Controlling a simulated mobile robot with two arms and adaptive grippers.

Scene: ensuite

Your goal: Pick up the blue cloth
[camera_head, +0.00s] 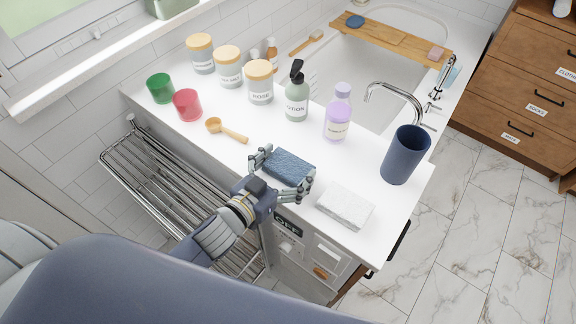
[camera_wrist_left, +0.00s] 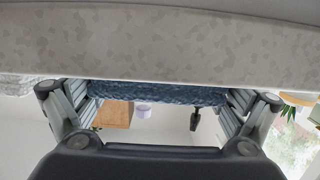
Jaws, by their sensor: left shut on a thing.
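The blue cloth (camera_head: 288,167) is a folded, dark blue textured pad at the front edge of the white counter in the head view. My left gripper (camera_head: 283,173) is shut on it, with one finger at each end of the cloth. In the left wrist view the cloth (camera_wrist_left: 157,94) spans between the two fingers of my left gripper (camera_wrist_left: 158,103). Whether the cloth touches the counter or is slightly above it I cannot tell. My right gripper is not in view.
A white folded cloth (camera_head: 345,207) lies just right of the gripper. A dark blue cup (camera_head: 405,155), a purple bottle (camera_head: 337,116), a lotion bottle (camera_head: 296,101) and a wooden scoop (camera_head: 227,130) stand or lie around. A metal rack (camera_head: 160,180) is below left.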

